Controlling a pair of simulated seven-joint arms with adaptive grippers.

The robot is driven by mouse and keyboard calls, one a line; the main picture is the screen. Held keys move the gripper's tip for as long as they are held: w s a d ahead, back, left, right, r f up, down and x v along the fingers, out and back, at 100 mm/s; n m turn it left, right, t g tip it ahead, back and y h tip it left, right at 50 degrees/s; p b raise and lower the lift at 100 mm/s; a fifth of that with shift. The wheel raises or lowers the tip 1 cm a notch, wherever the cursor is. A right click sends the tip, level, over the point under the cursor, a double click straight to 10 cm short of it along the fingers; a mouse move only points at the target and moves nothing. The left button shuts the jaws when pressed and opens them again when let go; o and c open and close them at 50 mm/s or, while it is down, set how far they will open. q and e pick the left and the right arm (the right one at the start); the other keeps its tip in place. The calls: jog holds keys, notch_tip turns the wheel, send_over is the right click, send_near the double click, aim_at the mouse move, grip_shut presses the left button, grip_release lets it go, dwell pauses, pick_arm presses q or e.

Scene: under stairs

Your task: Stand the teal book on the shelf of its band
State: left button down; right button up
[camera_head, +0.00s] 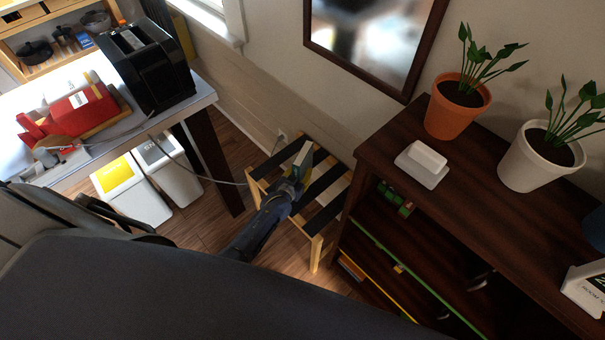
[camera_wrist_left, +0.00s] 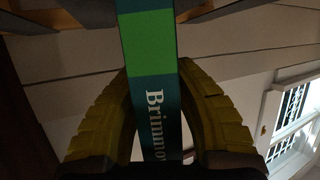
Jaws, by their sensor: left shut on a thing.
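The teal book (camera_wrist_left: 165,110) shows its spine in the left wrist view, with a bright green band and the white letters "Brimmo". My left gripper (camera_wrist_left: 157,72) is shut on it, one yellow finger on each side. In the head view my left gripper (camera_head: 298,172) is above a slatted wooden stand, and a pale end of the book (camera_head: 302,153) shows at its tip. The dark brown bookcase (camera_head: 400,222) is to the right, with a green-edged shelf (camera_head: 378,246) above a yellow-edged one (camera_head: 376,290). Their insides are mostly hidden. My right gripper is not in view.
The slatted stand (camera_head: 317,240) is beside the bookcase. A table with a black appliance (camera_head: 148,70) and two bins are at left.

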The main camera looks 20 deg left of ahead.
pick_arm(q)
jog(key=shift+f, duration=0.6)
jog(key=c, duration=1.2)
grip_release()
jog(key=shift+f, duration=0.15)
